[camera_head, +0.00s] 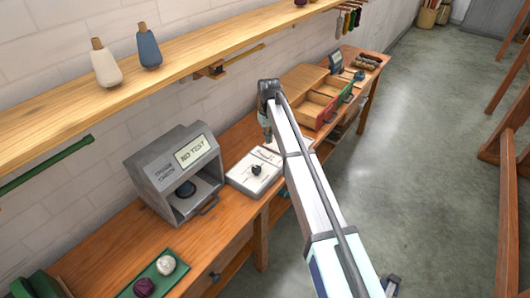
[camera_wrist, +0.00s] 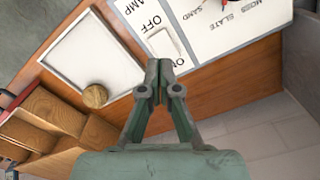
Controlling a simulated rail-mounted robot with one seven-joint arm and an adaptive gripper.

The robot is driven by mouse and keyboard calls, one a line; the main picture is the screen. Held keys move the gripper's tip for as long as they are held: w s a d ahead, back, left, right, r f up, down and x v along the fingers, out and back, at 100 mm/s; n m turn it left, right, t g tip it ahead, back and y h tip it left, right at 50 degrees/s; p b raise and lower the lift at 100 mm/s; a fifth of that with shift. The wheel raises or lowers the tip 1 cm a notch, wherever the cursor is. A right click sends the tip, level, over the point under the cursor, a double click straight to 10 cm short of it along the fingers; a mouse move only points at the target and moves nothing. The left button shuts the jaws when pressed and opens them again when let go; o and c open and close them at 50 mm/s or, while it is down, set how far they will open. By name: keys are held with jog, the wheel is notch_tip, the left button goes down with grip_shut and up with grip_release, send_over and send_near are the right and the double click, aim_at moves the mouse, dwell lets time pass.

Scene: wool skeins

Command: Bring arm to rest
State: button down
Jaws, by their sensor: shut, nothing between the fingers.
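My arm reaches over the workbench (camera_head: 228,215) from the lower right of the head view. My gripper (camera_head: 267,138) hangs at the arm's far end, partly hidden by it, above the bench near the white panels. In the wrist view my gripper (camera_wrist: 165,68) shows its two grey-green fingers together, with nothing between them. The fingers overlap the picture of the lamp switch panel (camera_wrist: 148,18); I cannot tell the gap to it.
A grey test box (camera_head: 160,165) reading "NO TEST" and a dial box (camera_head: 240,182) stand on the bench. Open drawers (camera_head: 312,108) lie beyond. A shelf (camera_head: 150,75) holds cones of yarn.

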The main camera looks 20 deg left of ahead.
jog(key=s+d+f+m, duration=0.1)
jog(key=s+d+f, duration=0.3)
jog(key=d, duration=0.6)
jog(key=s+d+f+m, duration=0.2)
jog(key=d+f, duration=0.3)
jog(key=d, duration=0.4)
jog(key=s+d+f+m, duration=0.1)
jog(key=s+d+f, duration=0.3)
jog(key=d, duration=0.6)
jog(key=s+d+f+m, duration=0.3)
jog(key=s+d+f, duration=0.1)
jog(key=s+d, duration=0.55)
jog(key=s+d+f+m, duration=0.2)
jog(key=s+d+f, duration=0.2)
jog(key=s+d, duration=0.55)
jog(key=s+f+g, duration=0.3)
jog(key=s+f, duration=0.6)
jog(key=s, duration=0.4)
jog(key=s+f+g+b, duration=0.1)
jog(key=s+f+g, duration=0.2)
jog(key=s+f, duration=0.7)
jog(key=s, duration=0.4)
jog(key=shift+s+g, duration=0.15)
jog(key=shift+g, duration=0.25)
jog(key=shift+a, duration=0.1)
